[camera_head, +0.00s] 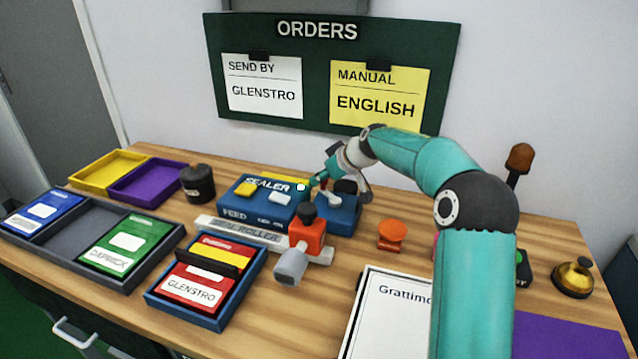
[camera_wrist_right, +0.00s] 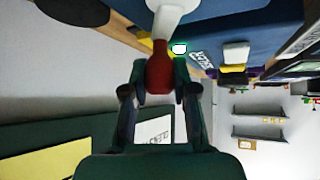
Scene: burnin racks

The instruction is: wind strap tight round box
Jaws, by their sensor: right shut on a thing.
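My right gripper (camera_head: 318,181) is at the back middle of the table, between the blue sealer (camera_head: 258,212) and a small blue block with a pale lever (camera_head: 338,222). In the right wrist view my right gripper (camera_wrist_right: 158,95) is shut on a dark red handle (camera_wrist_right: 158,72) at the end of a white shaft (camera_wrist_right: 172,14). A red box marked GLENSTRO (camera_head: 192,288) lies in a blue tray (camera_head: 157,303), with a yellow band and a dark bar across it. I cannot tell whether the dark bar is a strap. My left gripper is not in view.
An orange device with a grey knob (camera_head: 290,268) stands beside the red box, by the grey seal roller bar (camera_head: 240,234). A grey tray (camera_head: 75,233) holds blue and green boxes. An orange round knob (camera_head: 392,233), a white sheet (camera_head: 385,315) and a brass bell (camera_head: 573,276) are to the right.

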